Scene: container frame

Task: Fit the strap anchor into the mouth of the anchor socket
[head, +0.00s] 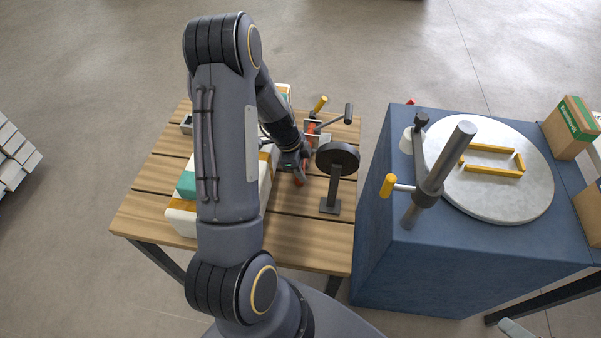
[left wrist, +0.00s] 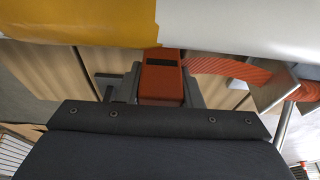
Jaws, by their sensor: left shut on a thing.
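My left gripper (head: 299,174) is low over the wooden table, beside the long banded bundle. It is shut on an orange-red block, which I take to be the strap anchor (left wrist: 162,78); a dark slot shows on its upper face. Orange webbing (left wrist: 225,69) runs from beside the block to the right, to a grey metal bracket (left wrist: 272,92). In the head view the block is mostly hidden by the gripper. I cannot tell which part is the anchor socket; the block's far end is hidden under the bundle's edge. My right gripper is not in view.
The white bundle (head: 182,221) with yellow and teal bands lies under my arm on the slatted table (head: 300,232). A black disc on a stand (head: 338,158) is close right of the gripper. Levers (head: 333,118) stand behind. A blue cabinet (head: 450,258) with a round plate is right.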

